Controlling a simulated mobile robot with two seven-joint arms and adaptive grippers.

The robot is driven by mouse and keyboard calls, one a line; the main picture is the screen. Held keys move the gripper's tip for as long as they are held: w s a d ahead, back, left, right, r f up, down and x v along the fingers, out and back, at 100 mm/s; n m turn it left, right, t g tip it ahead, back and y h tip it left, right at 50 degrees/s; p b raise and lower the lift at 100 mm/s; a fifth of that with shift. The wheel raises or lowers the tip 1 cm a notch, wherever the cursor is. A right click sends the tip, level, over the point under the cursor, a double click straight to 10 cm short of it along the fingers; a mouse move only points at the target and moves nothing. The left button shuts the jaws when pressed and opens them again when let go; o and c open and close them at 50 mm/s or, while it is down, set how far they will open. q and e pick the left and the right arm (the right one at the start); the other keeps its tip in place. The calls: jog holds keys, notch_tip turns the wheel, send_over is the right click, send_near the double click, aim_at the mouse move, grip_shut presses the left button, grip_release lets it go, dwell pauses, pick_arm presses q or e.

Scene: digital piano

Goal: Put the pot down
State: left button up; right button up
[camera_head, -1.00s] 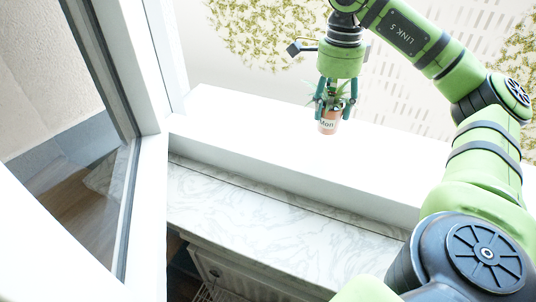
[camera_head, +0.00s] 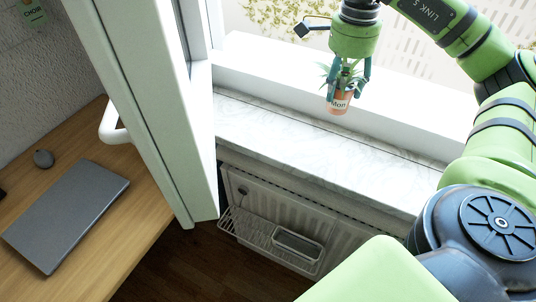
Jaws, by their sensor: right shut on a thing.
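The pot (camera_head: 338,103) is a small terracotta-coloured pot with a white label and a spiky green plant (camera_head: 346,78). It is upright in the upper middle of the head view. My right gripper (camera_head: 348,84) points down and is shut on the pot, with a finger on each side of it. The pot shows in front of the white window frame and over the marble windowsill (camera_head: 300,137). I cannot tell for sure whether its base touches anything. My left gripper is not in view.
An open white window sash (camera_head: 150,110) with a handle (camera_head: 110,125) stands at the left. A radiator with a wire rack (camera_head: 262,232) is below the sill. The sill is clear.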

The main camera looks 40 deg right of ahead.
jog(key=w+a+f+n, duration=0.1)
jog(key=a+f+n, duration=0.5)
jog(key=a+n, duration=0.5)
jog(key=w+a+f+n, duration=0.1)
jog(key=a+f+n, duration=0.6)
jog(key=a+n, duration=0.5)
jog(key=shift+a, duration=0.15)
jog(key=shift+d, duration=0.25)
